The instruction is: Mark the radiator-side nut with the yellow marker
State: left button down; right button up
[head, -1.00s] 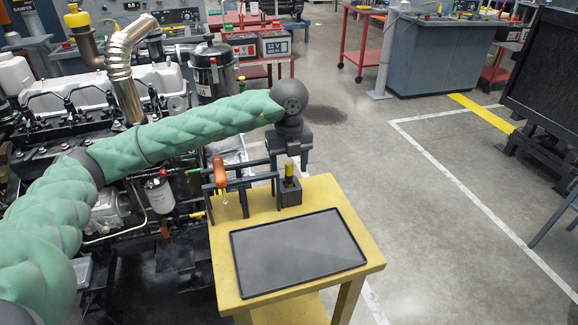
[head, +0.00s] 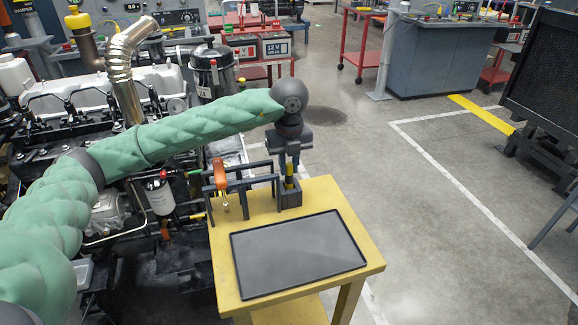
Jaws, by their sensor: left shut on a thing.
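The yellow marker (head: 289,183) stands upright in a small dark holder (head: 290,198) at the back right of the yellow cart. My left gripper (head: 289,172) points down from above and is shut on the marker's upper part. The marker's lower end is hidden in the holder. The engine (head: 90,100) stands at the left, partly covered by my green left arm. I cannot make out the radiator-side nut. My right gripper is not in view.
The cart (head: 225,262) carries a black tray (head: 300,255), empty, and a dark rack (head: 235,185) with an orange-handled tool (head: 220,175) beside the holder. A large black mesh panel (head: 550,70) stands at the right. Floor between it and the cart is clear.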

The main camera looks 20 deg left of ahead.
pick_arm(q)
jog(key=shift+r+p, duration=1.15)
jog(key=shift+r, duration=3)
